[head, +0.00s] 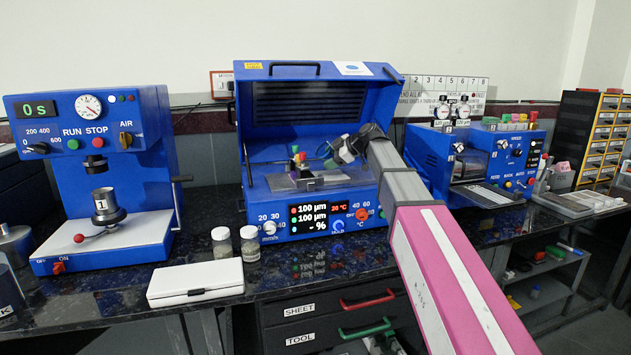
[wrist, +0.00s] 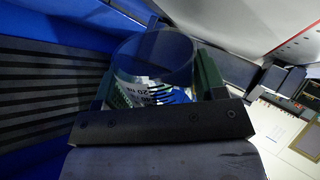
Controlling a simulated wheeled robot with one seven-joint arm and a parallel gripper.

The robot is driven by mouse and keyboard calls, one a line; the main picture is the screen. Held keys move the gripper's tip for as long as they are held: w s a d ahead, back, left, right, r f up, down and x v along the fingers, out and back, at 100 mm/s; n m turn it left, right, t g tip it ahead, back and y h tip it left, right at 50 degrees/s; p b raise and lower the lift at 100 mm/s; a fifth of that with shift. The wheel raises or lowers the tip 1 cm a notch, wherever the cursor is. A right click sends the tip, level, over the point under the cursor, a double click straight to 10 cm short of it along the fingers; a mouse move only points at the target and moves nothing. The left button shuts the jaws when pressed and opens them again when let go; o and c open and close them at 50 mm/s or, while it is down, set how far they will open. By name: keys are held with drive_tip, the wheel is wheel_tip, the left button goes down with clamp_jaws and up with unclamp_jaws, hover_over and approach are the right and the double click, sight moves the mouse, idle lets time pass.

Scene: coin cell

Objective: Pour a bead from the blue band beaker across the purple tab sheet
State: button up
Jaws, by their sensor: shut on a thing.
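My gripper (wrist: 155,88) is shut on a clear beaker (wrist: 150,52), with a green finger on each side of it in the wrist view. Blue stripes and printed marks show through the beaker's wall; its contents cannot be made out. In the head view my gripper (head: 334,158) is inside the open blue coating machine, above the right part of its bed. The beaker is too small to make out clearly there. A grey sheet-like surface (head: 308,184) lies on the bed.
The coating machine (head: 300,82) has its lid raised behind my gripper. A block with red and green knobs (head: 299,160) stands on the bed, left of my gripper. A blue press (head: 92,125) is at left. Two jars (head: 221,245) and a white case (head: 195,282) stand in front.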

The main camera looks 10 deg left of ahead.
drive_tip(key=shift+r+n+t+h+p, duration=0.3)
drive_tip(key=shift+r+n+h+p, duration=0.15)
drive_tip(key=shift+p, duration=0.3)
idle(1.7)
drive_tip(key=shift+f+n+t+h+p, duration=0.35)
drive_tip(key=shift+h+p, duration=0.15)
drive_tip(key=shift+h, duration=0.15)
idle(1.8)
drive_tip(key=shift+r+n+t+h+p, duration=0.25)
drive_tip(key=shift+r+n+h+p, duration=0.2)
drive_tip(key=shift+h+p, duration=0.15)
idle(2.5)
